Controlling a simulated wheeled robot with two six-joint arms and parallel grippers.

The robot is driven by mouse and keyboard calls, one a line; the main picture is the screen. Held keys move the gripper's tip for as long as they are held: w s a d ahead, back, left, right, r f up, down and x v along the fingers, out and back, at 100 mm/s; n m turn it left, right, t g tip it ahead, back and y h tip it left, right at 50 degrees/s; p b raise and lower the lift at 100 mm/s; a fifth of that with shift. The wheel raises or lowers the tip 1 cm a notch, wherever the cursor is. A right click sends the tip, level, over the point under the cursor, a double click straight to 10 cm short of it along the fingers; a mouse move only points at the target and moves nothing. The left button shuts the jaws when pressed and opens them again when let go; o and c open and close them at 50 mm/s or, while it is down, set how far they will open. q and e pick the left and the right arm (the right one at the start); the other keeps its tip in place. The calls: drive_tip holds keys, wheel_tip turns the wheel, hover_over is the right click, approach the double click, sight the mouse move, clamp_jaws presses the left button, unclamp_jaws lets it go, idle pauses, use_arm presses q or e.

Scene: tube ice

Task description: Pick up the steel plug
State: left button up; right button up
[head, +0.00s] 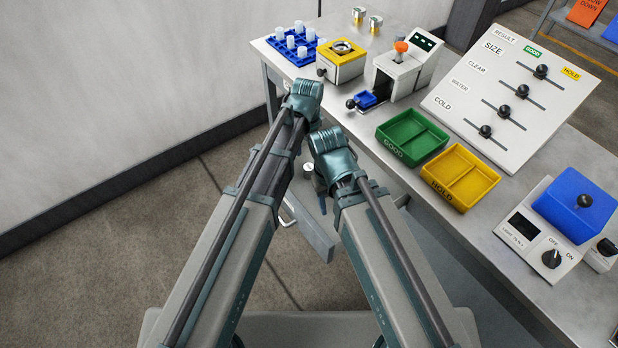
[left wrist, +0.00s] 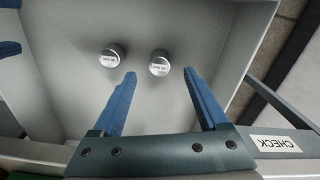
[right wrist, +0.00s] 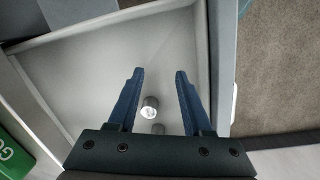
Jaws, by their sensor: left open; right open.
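Two short round steel plugs, a left one (left wrist: 111,56) and a right one (left wrist: 159,64), stand on the floor of an open drawer (left wrist: 75,95) in the left wrist view; each has a small label. My left gripper (left wrist: 159,73) is open and empty, with the right plug between the lines of its fingertips. I cannot tell whether any finger touches a plug. In the head view my wrists largely hide the drawer.
The drawer, tagged CHECK (left wrist: 275,144), has raised walls close to both grippers. On the bench stand a green tray (head: 386,140), a yellow tray (head: 437,188), a slider panel (head: 480,75), a blue tube rack (head: 279,45) and a blue-topped scale (head: 575,190).

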sight(309, 166)
use_arm(q)
drive_tip(key=shift+f, duration=0.6)
use_arm(e)
drive_tip(key=shift+f, duration=0.65)
use_arm(q)
drive_tip(key=shift+f, duration=0.1)
drive_tip(key=f+b, duration=0.2)
drive_tip(key=b, duration=0.1)
drive_tip(key=f+b, duration=0.2)
drive_tip(key=f, duration=0.1)
drive_tip(key=shift+w+d+f+b, duration=0.1)
drive_tip(key=shift+w+d+b, duration=0.1)
drive_tip(key=shift+b, duration=0.2)
use_arm(e)
wheel_tip(309, 166, down, 5)
drive_tip(key=shift+f, duration=0.2)
drive_tip(key=shift+r, duration=0.1)
use_arm(q)
clamp_jaws()
